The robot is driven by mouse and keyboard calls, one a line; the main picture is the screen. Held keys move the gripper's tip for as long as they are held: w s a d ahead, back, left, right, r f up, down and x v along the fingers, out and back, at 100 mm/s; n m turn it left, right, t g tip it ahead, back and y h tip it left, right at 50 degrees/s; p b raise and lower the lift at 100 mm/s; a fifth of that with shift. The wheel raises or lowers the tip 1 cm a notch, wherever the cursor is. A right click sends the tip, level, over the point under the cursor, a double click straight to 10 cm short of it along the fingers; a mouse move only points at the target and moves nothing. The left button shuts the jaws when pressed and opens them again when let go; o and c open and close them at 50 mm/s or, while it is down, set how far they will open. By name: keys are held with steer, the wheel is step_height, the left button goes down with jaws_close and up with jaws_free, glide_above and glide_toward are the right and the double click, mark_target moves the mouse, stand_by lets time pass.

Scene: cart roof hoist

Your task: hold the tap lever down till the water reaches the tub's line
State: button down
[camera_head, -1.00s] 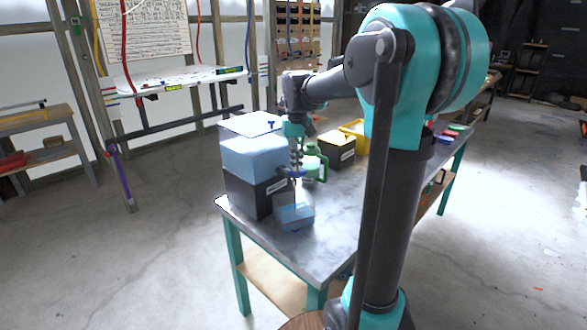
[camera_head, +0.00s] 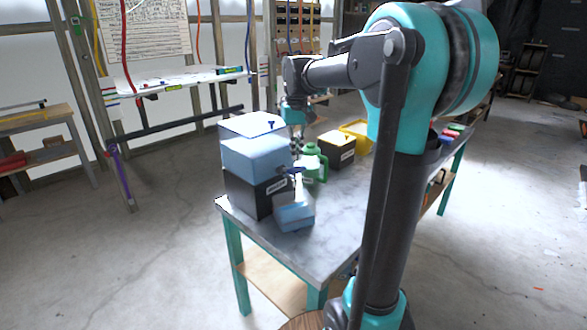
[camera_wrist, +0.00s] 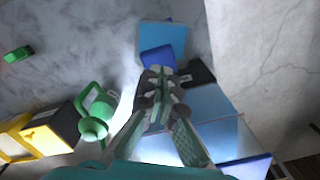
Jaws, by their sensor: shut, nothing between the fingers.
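The tank, with a pale blue upper part (camera_head: 255,155) and a labelled black base (camera_head: 250,193), stands on the near left of the table. Its small dark blue tap (camera_head: 288,171) sticks out from the side; a dark blue piece, seemingly the lever, shows past my fingertips in the wrist view (camera_wrist: 156,57). The light blue tub (camera_head: 295,215) sits below the tap and also shows in the wrist view (camera_wrist: 165,38). Its line and water level cannot be made out. My gripper (camera_head: 297,150) is shut and empty, above the tap; its fingertips (camera_wrist: 161,76) appear apart from the lever.
A black and yellow box (camera_head: 338,149) and a yellow bin (camera_head: 356,133) are farther back. The grey tabletop (camera_head: 335,220) right of the tub is clear.

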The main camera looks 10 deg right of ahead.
steer(key=shift+r, duration=2.5)
steer(key=shift+s, duration=0.1)
